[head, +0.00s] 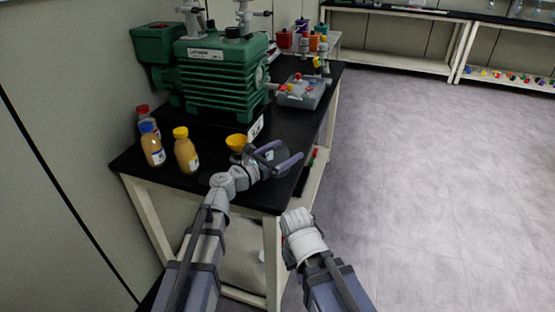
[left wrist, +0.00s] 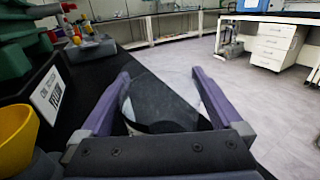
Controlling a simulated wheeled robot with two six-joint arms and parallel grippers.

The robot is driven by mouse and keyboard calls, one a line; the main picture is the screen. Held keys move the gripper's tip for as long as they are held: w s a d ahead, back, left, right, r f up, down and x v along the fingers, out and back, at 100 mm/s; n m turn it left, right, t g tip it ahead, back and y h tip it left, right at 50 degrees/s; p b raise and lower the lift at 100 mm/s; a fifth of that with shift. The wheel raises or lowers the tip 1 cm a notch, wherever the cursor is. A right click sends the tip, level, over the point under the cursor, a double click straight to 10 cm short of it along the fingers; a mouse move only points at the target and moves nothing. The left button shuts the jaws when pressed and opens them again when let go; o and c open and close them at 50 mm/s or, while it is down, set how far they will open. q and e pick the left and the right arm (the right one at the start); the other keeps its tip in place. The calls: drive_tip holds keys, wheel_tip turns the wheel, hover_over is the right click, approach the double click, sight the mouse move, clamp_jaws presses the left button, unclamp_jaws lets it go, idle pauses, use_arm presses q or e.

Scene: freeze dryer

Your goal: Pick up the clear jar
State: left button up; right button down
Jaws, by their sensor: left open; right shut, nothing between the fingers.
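The clear jar (left wrist: 163,103) is see-through and round, with the dark tabletop showing through it. In the left wrist view it sits between the two purple fingers of my left gripper (left wrist: 161,75), which are open around it. In the head view my left gripper (head: 287,153) is low over the front right corner of the black table, and the jar is hard to make out there, partly hidden by the gripper. I cannot tell whether a finger touches it. My right gripper (head: 298,217) is shut and empty, lower and beyond the table's front edge.
A yellow cup or funnel (head: 237,141) stands just left of my left gripper. Bottles with yellow (head: 186,150), blue (head: 152,145) and red caps stand farther left. A green pump (head: 215,78) and a grey bin (head: 301,92) stand behind. The floor to the right is clear.

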use_arm(q)
drive_tip(key=c, duration=1.1)
drive_tip(key=shift+r, duration=0.1)
wheel_tip(320, 180, up, 10)
drive_tip(key=p, duration=1)
